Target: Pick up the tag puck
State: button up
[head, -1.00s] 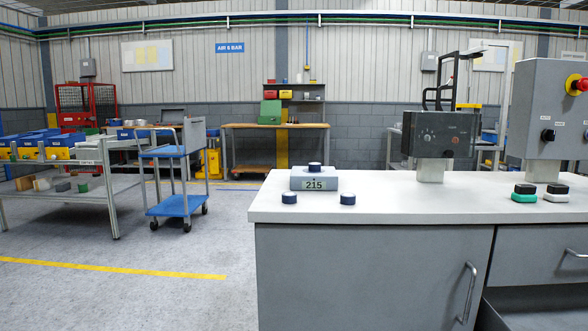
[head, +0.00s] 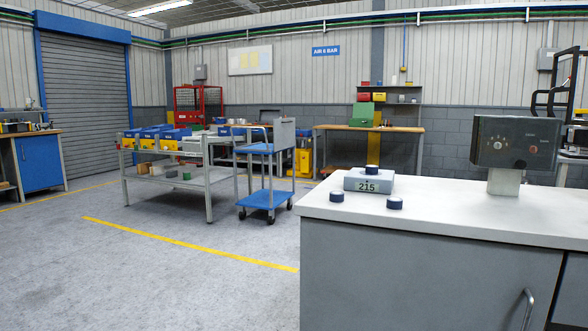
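One puck (head: 372,169) sits on top of a grey block (head: 356,182) marked 215. A second puck (head: 337,196) stands on the counter in front of the block, near the left edge. A third puck (head: 395,203) stands to its right, near the front edge. I cannot tell from their looks which one is the tag puck. My gripper is not in view.
A dark control box (head: 516,143) stands on the counter at the right. A blue cart (head: 266,198) and a grey rack with blue and yellow bins (head: 208,178) stand beyond at the left. The floor left of the counter is clear, with a yellow line (head: 190,243).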

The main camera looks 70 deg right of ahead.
aim_at(370, 169)
jog(key=u, duration=0.35)
jog(key=k, duration=0.9)
jog(key=z, duration=1.1)
